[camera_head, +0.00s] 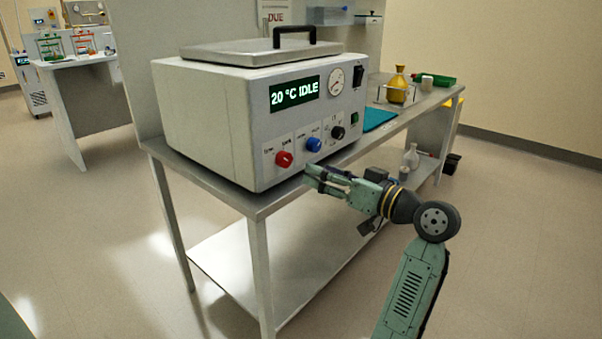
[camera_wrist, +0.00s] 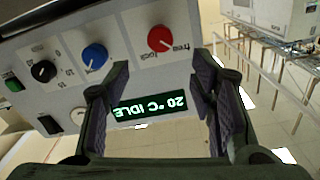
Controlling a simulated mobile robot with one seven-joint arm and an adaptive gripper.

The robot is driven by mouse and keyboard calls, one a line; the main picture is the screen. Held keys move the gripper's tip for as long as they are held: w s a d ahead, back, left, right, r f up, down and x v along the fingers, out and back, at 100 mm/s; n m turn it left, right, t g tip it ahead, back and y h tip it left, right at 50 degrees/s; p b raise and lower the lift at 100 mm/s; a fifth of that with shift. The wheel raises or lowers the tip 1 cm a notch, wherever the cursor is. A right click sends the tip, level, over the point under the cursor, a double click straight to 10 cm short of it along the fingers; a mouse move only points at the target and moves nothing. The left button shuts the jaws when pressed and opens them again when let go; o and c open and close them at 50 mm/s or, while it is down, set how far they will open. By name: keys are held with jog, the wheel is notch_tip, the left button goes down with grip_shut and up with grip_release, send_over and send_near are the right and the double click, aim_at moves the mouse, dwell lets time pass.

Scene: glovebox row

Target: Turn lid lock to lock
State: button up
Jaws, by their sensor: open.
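The lid lock is a red knob (camera_head: 284,159) low on the front panel of a grey bath unit (camera_head: 215,125). In the wrist view the red knob (camera_wrist: 160,38) is upside down, with "free" and "lock" labels beside it. Which label its pale mark points to is too small to tell. My gripper (camera_head: 308,177) is just in front of the panel, low and to the right of the red knob. In the wrist view my gripper (camera_wrist: 160,75) is open and empty; the knob lies beyond the fingertips, apart from them.
A blue knob (camera_head: 313,144) and a black knob (camera_head: 338,132) sit right of the red one. The display (camera_head: 294,94) reads 20 °C IDLE. The flat lid (camera_head: 248,52) with a black handle is down. A yellow flask (camera_head: 397,88) stands farther along the bench.

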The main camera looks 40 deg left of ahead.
aim_at(288, 160)
jog(key=a, duration=0.3)
jog(key=a+p, duration=0.1)
jog(key=a, duration=0.6)
jog(key=shift+w+a+f, duration=0.2)
jog(key=shift+w+a, duration=0.05)
jog(key=shift+w, duration=0.15)
jog(key=shift+c, duration=0.5)
jog(key=c, duration=1)
